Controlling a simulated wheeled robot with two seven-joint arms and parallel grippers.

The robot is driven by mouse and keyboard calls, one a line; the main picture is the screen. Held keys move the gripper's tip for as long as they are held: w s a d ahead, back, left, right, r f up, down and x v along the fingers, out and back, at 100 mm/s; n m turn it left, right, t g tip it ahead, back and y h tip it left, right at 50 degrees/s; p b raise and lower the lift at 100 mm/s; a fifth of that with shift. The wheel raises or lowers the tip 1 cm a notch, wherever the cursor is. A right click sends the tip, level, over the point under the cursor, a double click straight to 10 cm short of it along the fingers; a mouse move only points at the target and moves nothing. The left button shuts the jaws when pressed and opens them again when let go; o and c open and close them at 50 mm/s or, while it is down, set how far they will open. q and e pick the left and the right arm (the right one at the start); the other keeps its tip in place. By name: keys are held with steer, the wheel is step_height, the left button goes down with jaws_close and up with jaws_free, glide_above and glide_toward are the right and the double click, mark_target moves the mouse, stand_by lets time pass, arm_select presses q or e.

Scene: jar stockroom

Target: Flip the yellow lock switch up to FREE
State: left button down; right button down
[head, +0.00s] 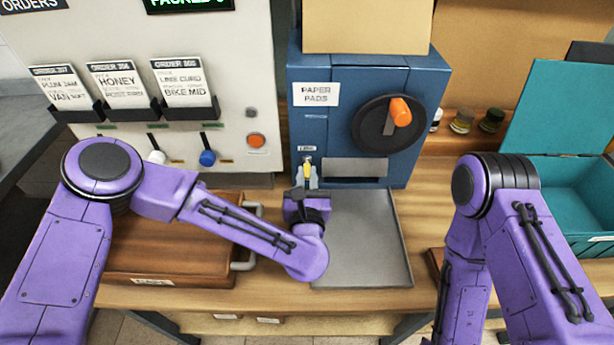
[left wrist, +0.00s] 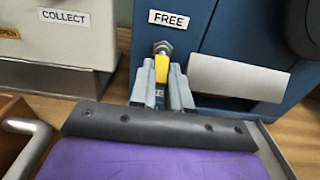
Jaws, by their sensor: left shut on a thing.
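The yellow lock switch (left wrist: 161,68) hangs down from a metal nut on the front of the blue paper pads machine (head: 335,66). In the head view the switch (head: 307,169) is a small yellow strip low on the machine's left side. A FREE label (left wrist: 168,19) sits above it; a lower label is mostly hidden behind my fingers. My left gripper (head: 306,180) is shut on the switch, its two grey fingers on either side of the yellow lever in the left wrist view (left wrist: 160,88). My right arm is at the right; its gripper is out of view.
A black wheel with an orange knob (head: 400,111) is right of the switch, above a pale slot plate (head: 355,168). A grey tray (head: 365,240) lies below. A wooden drawer box (head: 170,262) with a metal handle is left. A teal box (head: 565,175) stands right.

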mark_target(307, 167)
arm_select(q)
step_height(307, 167, up, 3)
steer(key=g+p, duration=0.6)
steer(key=p, duration=0.2)
steer(key=shift+w+r+g+p, duration=0.1)
steer(key=shift+r+g+p, duration=0.1)
steer(key=shift+g+p, duration=0.7)
steer(key=shift+w+r+g+p, duration=0.1)
steer(key=shift+r+g+p, duration=0.1)
steer(key=shift+g+p, duration=0.7)
steer(key=c, duration=1.1)
jaws_free()
steer(key=b+v, duration=0.3)
steer(key=v, duration=0.7)
steer(key=shift+s+r, duration=0.15)
steer(key=shift+s, duration=0.05)
steer(key=shift+r, duration=0.1)
